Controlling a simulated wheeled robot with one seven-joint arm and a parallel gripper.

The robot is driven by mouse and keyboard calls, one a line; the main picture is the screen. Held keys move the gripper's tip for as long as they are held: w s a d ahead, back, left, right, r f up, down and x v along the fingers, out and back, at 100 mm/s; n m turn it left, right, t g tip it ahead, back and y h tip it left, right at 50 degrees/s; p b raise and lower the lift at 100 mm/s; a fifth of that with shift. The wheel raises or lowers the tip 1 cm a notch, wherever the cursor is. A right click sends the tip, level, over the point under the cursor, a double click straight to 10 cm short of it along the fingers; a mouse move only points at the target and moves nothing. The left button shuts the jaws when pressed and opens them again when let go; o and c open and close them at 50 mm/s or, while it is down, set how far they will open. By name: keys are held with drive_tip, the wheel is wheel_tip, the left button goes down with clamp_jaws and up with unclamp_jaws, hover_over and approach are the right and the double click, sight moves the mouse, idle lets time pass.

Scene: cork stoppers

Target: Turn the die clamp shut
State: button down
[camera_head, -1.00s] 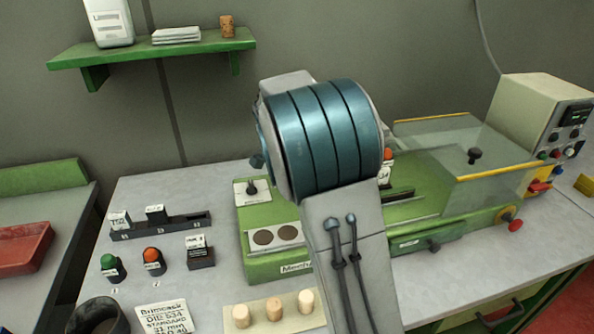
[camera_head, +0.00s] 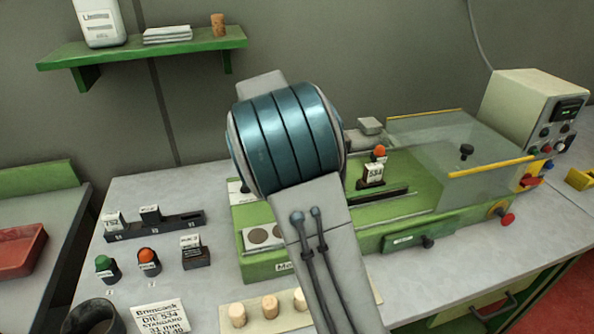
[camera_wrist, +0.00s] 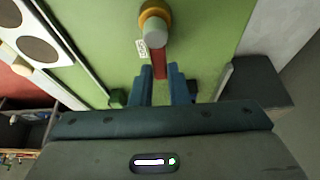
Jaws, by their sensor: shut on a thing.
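The die clamp (camera_wrist: 158,25) shows in the wrist view as a grey round shaft in an orange ring, with a red lever (camera_wrist: 159,66) reaching down toward me. My gripper (camera_wrist: 167,78) is shut on the red lever, one blue finger on each side. A small white tag lies beside the shaft. In the head view my arm hides the clamp and the gripper. The die marked 534 (camera_head: 372,175), with an orange knob, stands upright on the green machine (camera_head: 430,185), right of my arm.
A rack (camera_head: 155,226) with labelled blocks stands at the left of the bench. Green-knobbed (camera_head: 107,268) and orange-knobbed (camera_head: 149,262) dies stand before it. A clear guard (camera_head: 450,150) covers the machine's right part.

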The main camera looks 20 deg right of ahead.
idle(0.3)
drive_tip(key=c, duration=1.4)
unclamp_jaws()
drive_tip(key=shift+r, duration=0.1)
drive_tip(key=v, duration=1.3)
drive_tip(key=shift+r, duration=0.3)
drive_tip(key=shift+a, duration=0.1)
drive_tip(key=s+f+n+t+y, duration=0.1)
drive_tip(key=s+f+n, duration=0.2)
drive_tip(key=s+n, duration=0.3)
drive_tip(key=s+d+f+n+t+y, duration=0.1)
drive_tip(key=s+f+n, duration=0.3)
drive_tip(key=s, duration=0.8)
drive_tip(key=s+f+n+y, duration=0.2)
drive_tip(key=s+f+n, duration=0.2)
drive_tip(key=s+n, duration=0.4)
drive_tip(key=shift+s+d+t+y, duration=0.3)
drive_tip(key=shift+s+d+t, duration=0.1)
drive_tip(key=shift+s, duration=0.6)
